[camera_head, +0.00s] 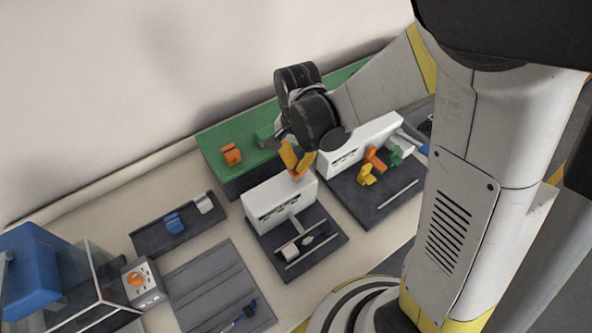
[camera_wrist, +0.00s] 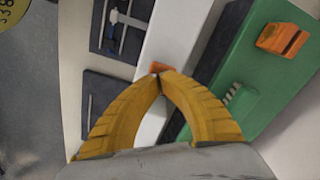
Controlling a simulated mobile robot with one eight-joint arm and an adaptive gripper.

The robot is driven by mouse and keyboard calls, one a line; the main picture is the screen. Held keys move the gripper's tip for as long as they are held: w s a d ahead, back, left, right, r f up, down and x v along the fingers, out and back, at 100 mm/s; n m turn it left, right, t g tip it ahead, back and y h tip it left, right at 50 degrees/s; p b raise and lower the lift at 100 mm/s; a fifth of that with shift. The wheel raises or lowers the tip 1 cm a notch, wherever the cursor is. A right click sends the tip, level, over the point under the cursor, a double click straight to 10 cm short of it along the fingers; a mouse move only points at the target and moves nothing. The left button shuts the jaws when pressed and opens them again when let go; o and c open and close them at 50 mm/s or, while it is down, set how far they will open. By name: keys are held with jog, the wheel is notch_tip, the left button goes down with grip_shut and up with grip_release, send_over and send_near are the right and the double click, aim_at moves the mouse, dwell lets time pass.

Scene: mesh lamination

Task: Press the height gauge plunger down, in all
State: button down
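My gripper (camera_head: 297,171) has yellow fingers and points down at the top of a white box-shaped unit (camera_head: 281,203) on a dark base. In the wrist view the fingertips (camera_wrist: 159,75) meet, with no object visible between them. A small orange piece (camera_wrist: 158,67), which looks like the plunger, shows just beyond the tips on the white unit's top. The tips partly cover it. I cannot tell whether they touch it or how far down it is.
A green-topped block (camera_head: 222,138) with an orange piece (camera_head: 231,155) stands behind. Another white unit (camera_head: 360,145) with coloured clamps is at the right. A grey grooved plate (camera_head: 205,285), a dark tray (camera_head: 150,238) and a switch box (camera_head: 143,284) are at the left.

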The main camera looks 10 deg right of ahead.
aim_at(297, 172)
jog(key=shift+f, duration=0.2)
jog(key=shift+f+b, duration=1.6)
jog(key=shift+f, duration=0.05)
jog(key=shift+r, duration=0.15)
notch_tip(297, 172, up, 8)
jog(key=p, duration=0.6)
